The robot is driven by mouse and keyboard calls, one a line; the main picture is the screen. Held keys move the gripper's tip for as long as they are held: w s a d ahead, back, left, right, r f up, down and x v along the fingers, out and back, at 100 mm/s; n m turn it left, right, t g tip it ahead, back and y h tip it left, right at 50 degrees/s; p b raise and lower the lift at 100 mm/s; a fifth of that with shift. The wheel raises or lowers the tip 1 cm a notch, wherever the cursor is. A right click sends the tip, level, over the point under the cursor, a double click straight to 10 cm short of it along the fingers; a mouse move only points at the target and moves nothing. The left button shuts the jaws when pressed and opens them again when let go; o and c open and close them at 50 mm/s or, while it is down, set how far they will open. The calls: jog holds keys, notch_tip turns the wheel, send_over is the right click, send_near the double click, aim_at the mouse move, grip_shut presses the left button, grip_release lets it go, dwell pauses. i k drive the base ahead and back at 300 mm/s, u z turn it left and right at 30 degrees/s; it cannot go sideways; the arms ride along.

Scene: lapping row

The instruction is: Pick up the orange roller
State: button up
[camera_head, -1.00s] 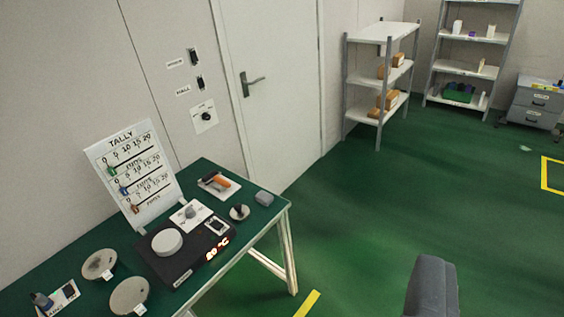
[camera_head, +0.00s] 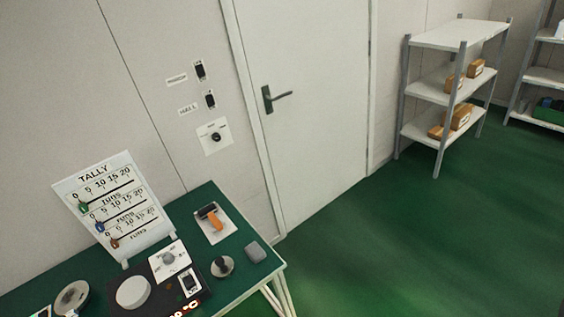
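The orange roller (camera_head: 214,221) lies on a small white plate (camera_head: 224,232) near the back right corner of the green table (camera_head: 232,285). Its handle is orange and its head is dark, with the head at the upper left end. Nothing covers it. My gripper is not in view.
A tally board (camera_head: 150,235) stands left of the roller. A dark hot plate device (camera_head: 205,300), a round knob piece (camera_head: 222,267) and a grey block (camera_head: 255,251) sit in front. Behind are the wall switches (camera_head: 210,100) and a door (camera_head: 310,140). Shelves (camera_head: 430,95) stand right; the floor between is clear.

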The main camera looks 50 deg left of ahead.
aim_at(217, 223)
jog(key=u, duration=0.35)
jog(key=i, duration=1.35)
jog(key=u, duration=1)
jog(key=i, duration=0.75)
jog(key=u, duration=0.35)
jog(key=k, duration=0.95)
jog(key=u, duration=0.2)
jog(key=i, duration=0.9)
jog(key=z, duration=0.1)
